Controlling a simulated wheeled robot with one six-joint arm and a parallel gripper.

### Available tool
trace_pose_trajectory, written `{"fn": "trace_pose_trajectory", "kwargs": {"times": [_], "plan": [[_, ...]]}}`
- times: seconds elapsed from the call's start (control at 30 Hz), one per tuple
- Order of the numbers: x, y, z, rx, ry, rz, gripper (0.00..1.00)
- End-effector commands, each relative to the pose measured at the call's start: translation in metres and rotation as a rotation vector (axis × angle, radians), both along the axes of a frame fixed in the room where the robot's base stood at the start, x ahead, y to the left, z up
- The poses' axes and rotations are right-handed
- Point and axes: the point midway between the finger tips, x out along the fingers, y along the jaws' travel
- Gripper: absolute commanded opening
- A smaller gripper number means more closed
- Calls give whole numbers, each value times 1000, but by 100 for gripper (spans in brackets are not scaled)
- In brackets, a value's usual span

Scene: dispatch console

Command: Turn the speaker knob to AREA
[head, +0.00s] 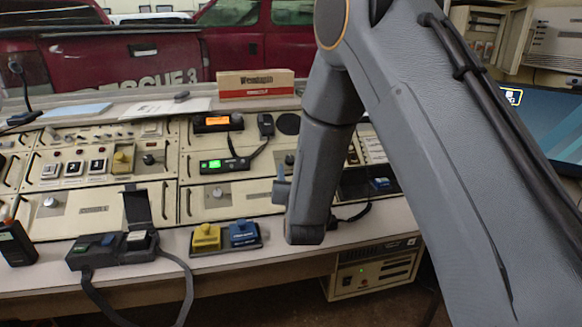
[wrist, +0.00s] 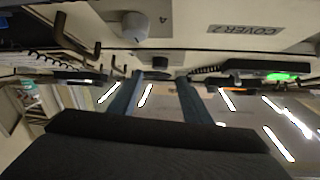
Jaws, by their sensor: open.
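My gripper (head: 283,188) is low in front of the right part of the console, its fingers partly hidden by my arm in the head view. In the wrist view my gripper (wrist: 158,85) has two blue-grey fingers apart, with empty space between them. A small black knob (wrist: 160,62) shows between the fingers, beyond their tips and apart from them. A black knob (head: 290,160) shows just above my gripper in the head view. A pale round knob (wrist: 135,27) with a small letter mark beside it is on the nearer panel. No speaker label is readable, so I cannot tell which knob is the speaker's.
A radio with a green display (head: 224,165) is left of my gripper; its cord runs nearby. A COVER 2 plate (wrist: 246,29) and dark handles (wrist: 93,55) flank the pale knob.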

Motion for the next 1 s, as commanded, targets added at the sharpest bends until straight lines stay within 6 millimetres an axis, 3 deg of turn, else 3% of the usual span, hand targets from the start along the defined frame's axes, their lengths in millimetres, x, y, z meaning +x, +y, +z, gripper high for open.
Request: {"fn": "trace_pose_trajectory", "kwargs": {"times": [0.2, 0.4, 0.77, 1.0], "plan": [[34, 4, 1, 0, 0, -1, 44], [56, 7, 0, -1, 2, -1, 44], [63, 9, 0, -1, 3, 0, 44], [63, 9, 0, -1, 3, 0, 7]]}}
